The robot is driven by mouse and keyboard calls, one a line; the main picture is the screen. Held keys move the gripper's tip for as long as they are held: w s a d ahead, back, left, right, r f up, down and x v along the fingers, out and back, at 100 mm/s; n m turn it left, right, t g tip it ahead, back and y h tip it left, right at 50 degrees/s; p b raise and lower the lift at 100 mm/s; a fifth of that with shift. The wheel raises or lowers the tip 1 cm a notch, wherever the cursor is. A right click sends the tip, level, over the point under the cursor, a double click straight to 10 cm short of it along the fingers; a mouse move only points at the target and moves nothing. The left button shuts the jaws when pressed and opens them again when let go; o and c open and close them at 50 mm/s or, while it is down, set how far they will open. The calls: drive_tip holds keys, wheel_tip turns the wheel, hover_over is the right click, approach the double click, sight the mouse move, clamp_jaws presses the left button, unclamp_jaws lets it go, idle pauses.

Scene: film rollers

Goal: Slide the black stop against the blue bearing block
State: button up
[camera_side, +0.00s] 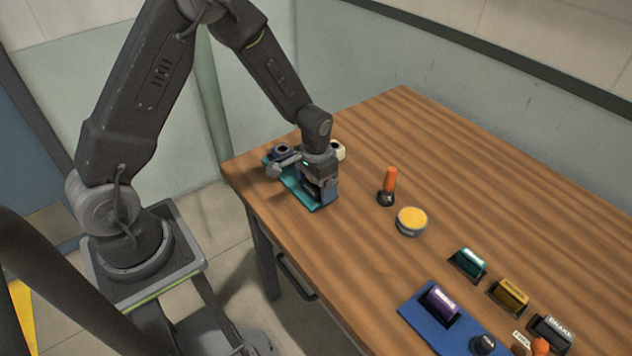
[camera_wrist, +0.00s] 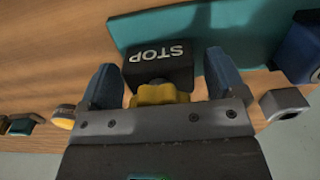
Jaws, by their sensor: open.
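The black stop (camera_wrist: 160,62), with white STOP lettering upside down in the wrist view, sits by the teal base plate (camera_wrist: 262,35). A yellow knob (camera_wrist: 158,94) is on its near side. My gripper (camera_wrist: 160,68) is open, with one blue finger on each side of the stop and knob. The blue bearing block (camera_wrist: 303,45) is at the right edge of the wrist view, apart from the stop. In the side view, my gripper (camera_side: 320,192) is low over the plate's near end. The bearing block (camera_side: 283,150) is at the far end; my gripper mostly hides the stop.
A grey metal piece (camera_wrist: 286,103) lies right of my gripper in the wrist view. An orange-handled tool (camera_side: 389,185) and a yellow-topped round tin (camera_side: 411,221) stand on the table. Several labelled rollers and a blue tray (camera_side: 417,314) are farther right. The table's back is clear.

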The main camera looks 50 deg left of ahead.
drive_tip(key=shift+c, duration=0.3)
drive_tip(key=c, duration=1.2)
drive_tip(key=shift+a, duration=2.35)
drive_tip(key=o, duration=1.3)
drive_tip(key=shift+c, duration=0.2)
wheel_tip(320, 180, up, 14)
drive_tip(key=shift+c, duration=0.3)
